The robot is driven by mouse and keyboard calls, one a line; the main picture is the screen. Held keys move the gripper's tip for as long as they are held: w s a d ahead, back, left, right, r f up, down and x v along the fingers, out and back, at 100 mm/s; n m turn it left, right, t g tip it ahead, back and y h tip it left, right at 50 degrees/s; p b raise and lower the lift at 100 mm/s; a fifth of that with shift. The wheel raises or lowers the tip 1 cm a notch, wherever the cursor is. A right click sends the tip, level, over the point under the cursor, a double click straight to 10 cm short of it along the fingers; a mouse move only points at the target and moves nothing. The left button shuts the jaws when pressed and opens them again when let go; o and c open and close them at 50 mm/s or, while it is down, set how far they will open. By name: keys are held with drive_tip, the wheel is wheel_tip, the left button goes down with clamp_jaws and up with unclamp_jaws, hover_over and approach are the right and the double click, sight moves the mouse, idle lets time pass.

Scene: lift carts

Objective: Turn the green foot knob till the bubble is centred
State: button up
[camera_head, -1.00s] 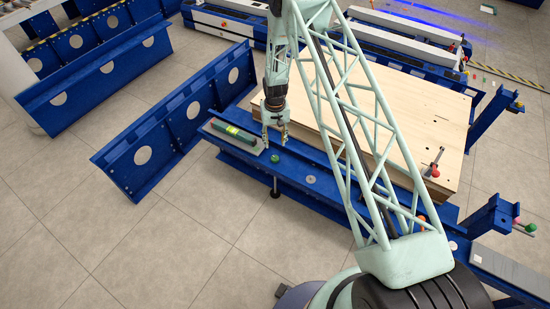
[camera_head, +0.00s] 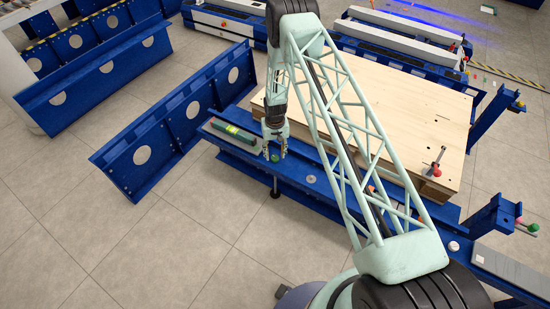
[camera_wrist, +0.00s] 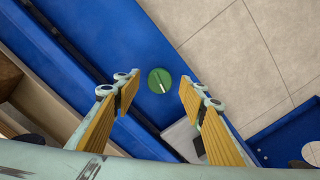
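The green foot knob (camera_head: 275,158) sits on the blue beam of the lift cart (camera_head: 335,192), and a foot (camera_head: 275,190) hangs below the beam under it. In the wrist view the knob (camera_wrist: 160,80) is a green disc with a pale line, between and a little ahead of the fingertips. My gripper (camera_head: 274,152) is open above the knob, its fingers apart and touching nothing that I can see. The spirit level (camera_head: 233,133), with a yellow-green vial, lies on the beam to the left. Its bubble is too small to make out.
A wooden board (camera_head: 405,120) covers the cart behind the beam, with a red-ended lever (camera_head: 437,168) near its corner. A round grey disc (camera_head: 311,179) lies on the beam right of the knob. The floor in front is clear.

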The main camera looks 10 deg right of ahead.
sight(275, 159)
drive_tip(key=shift+f, duration=1.15)
drive_tip(key=shift+c, duration=0.7)
drive_tip(key=c, duration=0.7)
